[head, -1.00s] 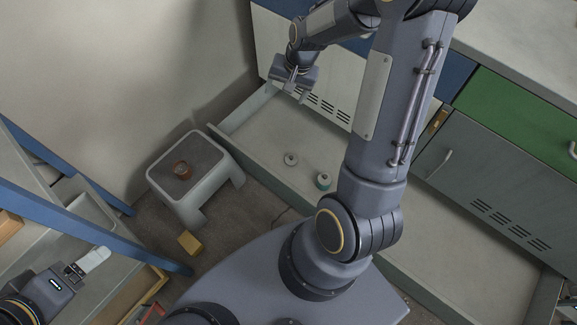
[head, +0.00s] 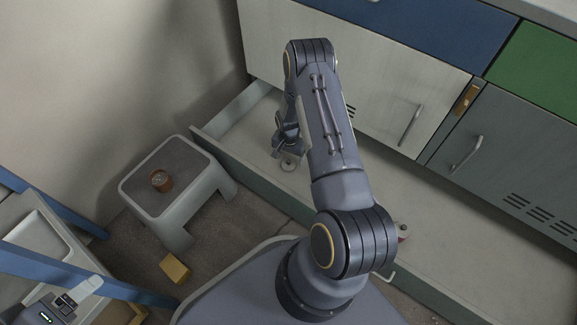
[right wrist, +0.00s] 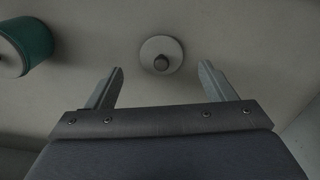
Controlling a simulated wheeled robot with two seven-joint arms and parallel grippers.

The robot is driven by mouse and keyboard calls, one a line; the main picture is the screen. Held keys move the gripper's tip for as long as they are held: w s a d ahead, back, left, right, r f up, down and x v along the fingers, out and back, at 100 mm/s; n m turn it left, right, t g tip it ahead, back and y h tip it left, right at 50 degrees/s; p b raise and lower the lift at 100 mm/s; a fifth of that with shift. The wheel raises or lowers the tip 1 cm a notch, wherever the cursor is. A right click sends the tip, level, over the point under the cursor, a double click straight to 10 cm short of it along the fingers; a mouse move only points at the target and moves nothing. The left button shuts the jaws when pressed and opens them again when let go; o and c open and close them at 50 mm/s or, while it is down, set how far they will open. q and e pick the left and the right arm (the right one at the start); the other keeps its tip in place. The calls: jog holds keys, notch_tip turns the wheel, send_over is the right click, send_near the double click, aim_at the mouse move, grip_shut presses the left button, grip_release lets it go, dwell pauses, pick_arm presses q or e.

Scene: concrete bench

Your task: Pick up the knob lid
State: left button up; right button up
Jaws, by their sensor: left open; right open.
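The knob lid, a pale round disc with a dark knob, lies in the open drawer (head: 241,107). It shows whole in the right wrist view (right wrist: 147,46); in the head view (head: 289,166) it is partly hidden by my right gripper. My right gripper (head: 284,152) is low over the drawer, open and empty. In the right wrist view its two fingers (right wrist: 161,76) stand apart on either side of the lid, just short of it and not touching. My left gripper (head: 78,293) is open at the lower left, far from the lid.
A teal cylinder (right wrist: 32,45) lies left of the lid in the right wrist view; my arm hides it in the head view. A small reddish item (head: 402,231) is further right in the drawer. A grey stool (head: 190,203) carries a brown jar (head: 162,181). A yellow block (head: 175,268) is on the floor.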

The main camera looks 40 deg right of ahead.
aim_at(288, 161)
notch_tip(288, 161, down, 4)
jog(key=shift+a+f+b, duration=0.1)
jog(key=shift+b, duration=0.95)
jog(key=shift+c, duration=0.4)
jog(key=c, duration=1)
